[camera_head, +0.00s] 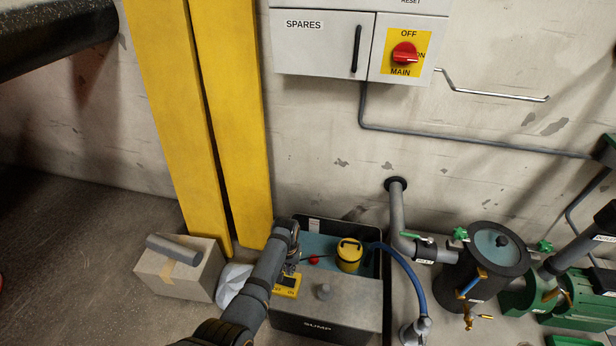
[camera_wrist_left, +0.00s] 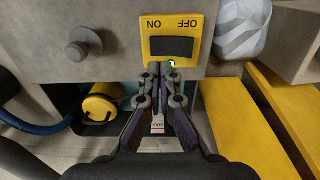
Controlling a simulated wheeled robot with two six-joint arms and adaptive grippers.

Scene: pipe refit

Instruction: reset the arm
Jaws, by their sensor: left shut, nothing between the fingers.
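My left arm comes in from the bottom of the head view and reaches over the sump box (camera_head: 330,308). My left gripper (camera_head: 290,268) is at the yellow OFF/ON switch plate (camera_head: 287,286) on the sump's front top. In the left wrist view the left gripper (camera_wrist_left: 158,70) is shut, its fingertips close together at the plate's edge, with nothing between them. The yellow switch plate (camera_wrist_left: 172,40) has a dark rocker; whether the fingers touch it I cannot tell. My right gripper is not in view.
A yellow float (camera_head: 349,255) and a red ball (camera_head: 314,260) are in the sump. A blue hose (camera_head: 405,270) runs over its right side. A cardboard box (camera_head: 180,268) stands left. Yellow posts (camera_head: 230,120) rise behind. A dark pump tank (camera_head: 490,260) is at right.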

